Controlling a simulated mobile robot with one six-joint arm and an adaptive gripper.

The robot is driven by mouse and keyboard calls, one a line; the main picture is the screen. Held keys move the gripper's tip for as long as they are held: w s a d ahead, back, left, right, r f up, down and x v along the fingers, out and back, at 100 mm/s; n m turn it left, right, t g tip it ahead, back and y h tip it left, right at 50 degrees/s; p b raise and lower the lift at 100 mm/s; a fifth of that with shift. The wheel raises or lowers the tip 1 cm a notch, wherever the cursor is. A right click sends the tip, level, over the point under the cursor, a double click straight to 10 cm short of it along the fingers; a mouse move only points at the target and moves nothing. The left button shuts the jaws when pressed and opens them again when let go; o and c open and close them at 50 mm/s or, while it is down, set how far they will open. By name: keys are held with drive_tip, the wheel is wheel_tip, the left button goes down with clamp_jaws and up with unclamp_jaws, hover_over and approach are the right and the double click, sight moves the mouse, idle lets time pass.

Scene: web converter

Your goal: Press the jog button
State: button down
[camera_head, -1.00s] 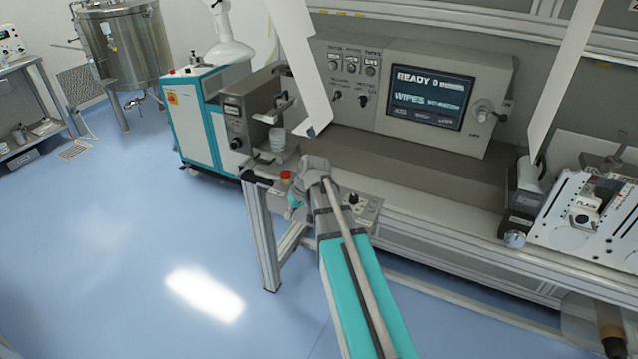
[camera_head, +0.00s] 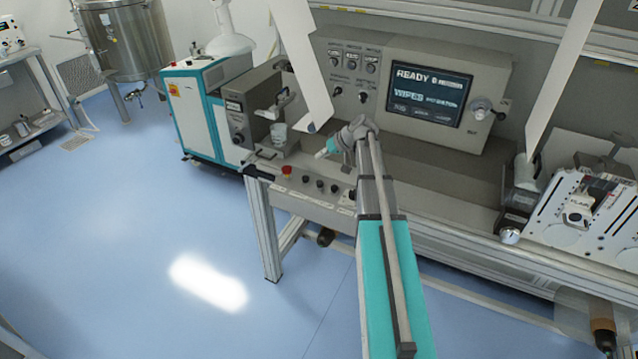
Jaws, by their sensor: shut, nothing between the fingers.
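A control strip (camera_head: 270,190) runs along the front edge of the machine bench. It carries a red mushroom button (camera_head: 287,171) at its left and several small dark buttons or knobs (camera_head: 320,185) to the right. The labels are too small to read, so I cannot tell which one is the jog button. My gripper (camera_head: 323,153) is small in view, with its teal part pointing left and down. It is shut and empty. It appears above and behind the strip, apart from the buttons. My arm hides the strip's right end.
A screen reading READY (camera_head: 430,96) is set in the back panel. A slanted white web (camera_head: 302,60) hangs close by. The blue floor in front is clear.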

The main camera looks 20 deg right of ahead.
sight(321, 183)
drive_tip(key=shift+f, duration=0.15)
wheel_tip(321, 183, down, 8)
drive_tip(key=b, duration=0.8)
drive_tip(key=shift+f+b, duration=0.25)
drive_tip(key=shift+b, duration=0.1)
drive_tip(key=shift+f, duration=0.25)
idle(1.2)
drive_tip(key=shift+f+b, duration=0.2)
drive_tip(key=shift+b, duration=0.25)
